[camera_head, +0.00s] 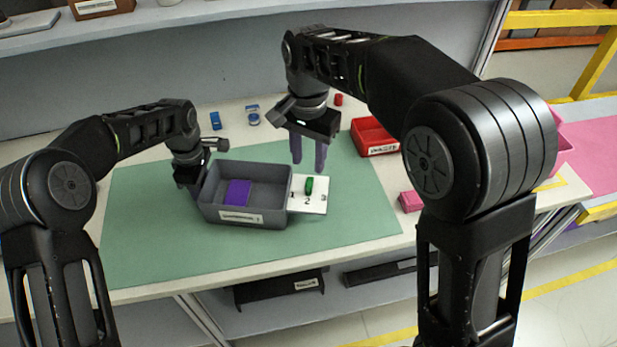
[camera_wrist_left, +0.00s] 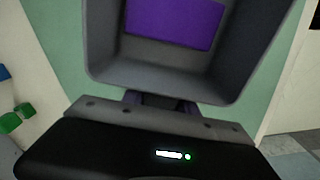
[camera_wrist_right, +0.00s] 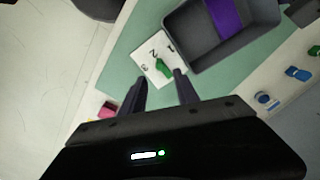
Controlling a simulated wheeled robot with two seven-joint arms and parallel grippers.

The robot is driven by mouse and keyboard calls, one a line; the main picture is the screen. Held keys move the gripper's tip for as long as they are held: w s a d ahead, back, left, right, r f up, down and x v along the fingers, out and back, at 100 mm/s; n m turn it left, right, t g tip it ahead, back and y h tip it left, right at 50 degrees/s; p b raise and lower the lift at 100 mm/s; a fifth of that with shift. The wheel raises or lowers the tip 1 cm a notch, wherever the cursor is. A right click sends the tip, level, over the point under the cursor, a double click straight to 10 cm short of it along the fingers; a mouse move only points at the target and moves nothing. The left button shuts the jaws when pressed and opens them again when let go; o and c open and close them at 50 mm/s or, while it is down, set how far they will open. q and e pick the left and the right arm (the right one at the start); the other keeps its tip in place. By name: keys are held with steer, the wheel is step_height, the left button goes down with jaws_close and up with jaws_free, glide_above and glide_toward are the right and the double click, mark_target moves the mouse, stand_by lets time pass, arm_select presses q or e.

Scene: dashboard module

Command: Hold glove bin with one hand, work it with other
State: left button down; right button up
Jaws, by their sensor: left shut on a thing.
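The grey glove bin (camera_head: 243,212) sits on the green mat, with a purple block (camera_head: 238,193) inside and a label on its front wall. A white plate (camera_head: 309,205) numbered 1, 2, 3 adjoins its right side and carries a green knob (camera_head: 309,186), which points near the 2 in the right wrist view (camera_wrist_right: 162,66). My left gripper (camera_head: 190,185) is shut on the bin's left wall; its fingertips are mostly hidden in the left wrist view (camera_wrist_left: 160,101). My right gripper (camera_head: 307,160) is open and empty, pointing down behind the plate, apart from the knob.
A red labelled bin (camera_head: 372,139) stands to the right at the mat's far edge. A pink block (camera_head: 410,201) lies at the right. A blue block (camera_head: 215,120), a blue round piece (camera_head: 253,118) and a small red piece (camera_head: 338,99) lie at the back. The front of the green mat (camera_head: 160,250) is clear.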

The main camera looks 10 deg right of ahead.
mark_target(308, 183)
step_height(308, 183, down, 7)
steer(key=shift+f, duration=0.1)
stand_by(0.3)
jaws_close()
stand_by(0.5)
